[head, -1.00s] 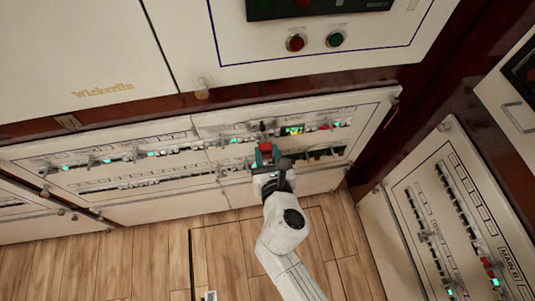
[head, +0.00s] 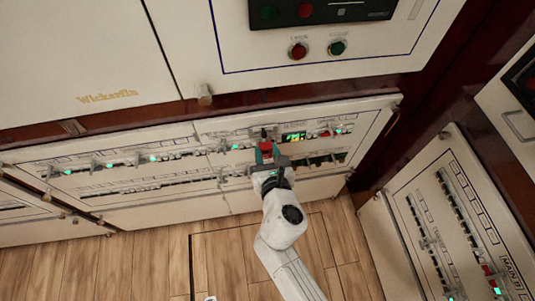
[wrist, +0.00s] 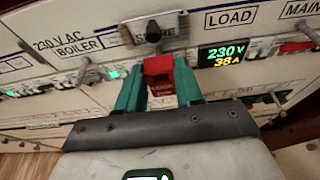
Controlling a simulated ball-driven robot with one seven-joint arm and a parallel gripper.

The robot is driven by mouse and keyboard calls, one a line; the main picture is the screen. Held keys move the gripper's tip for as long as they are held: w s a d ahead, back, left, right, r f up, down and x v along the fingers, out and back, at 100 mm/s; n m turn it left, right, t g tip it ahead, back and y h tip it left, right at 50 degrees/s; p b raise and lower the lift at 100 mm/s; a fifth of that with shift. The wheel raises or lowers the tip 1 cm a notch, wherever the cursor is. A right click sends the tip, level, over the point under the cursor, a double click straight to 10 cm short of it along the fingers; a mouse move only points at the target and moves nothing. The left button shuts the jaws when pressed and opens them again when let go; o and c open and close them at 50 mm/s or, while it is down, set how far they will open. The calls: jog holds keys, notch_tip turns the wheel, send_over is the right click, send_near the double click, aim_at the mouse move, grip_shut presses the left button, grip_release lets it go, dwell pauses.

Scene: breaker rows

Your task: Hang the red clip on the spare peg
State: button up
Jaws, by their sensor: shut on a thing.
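The red clip (wrist: 159,66) is held between the green fingers of my gripper (wrist: 159,82), in front of the breaker panel. In the head view the clip (head: 265,147) shows as a small red patch at the end of my arm, with my gripper (head: 266,158) around it. A dark knob-like post (wrist: 153,33) sticks out just above the clip in the wrist view. Grey pegs stand at the left (wrist: 83,68) and lower right (wrist: 277,98).
A lit green and yellow meter (wrist: 225,53) is right of the clip. A red switch (wrist: 297,47) sits further right. The upper cabinet (head: 300,65) overhangs the panel. A side panel (head: 455,210) stands at right. Wooden floor (head: 130,260) is open below.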

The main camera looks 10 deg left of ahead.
jog(key=shift+w+a, duration=0.15)
jog(key=shift+w, duration=0.5)
jog(key=o, duration=1.1)
jog(key=p+v, duration=0.1)
jog(key=v, duration=0.9)
jog(key=shift+s+p, duration=0.35)
jog(key=shift+p, duration=0.05)
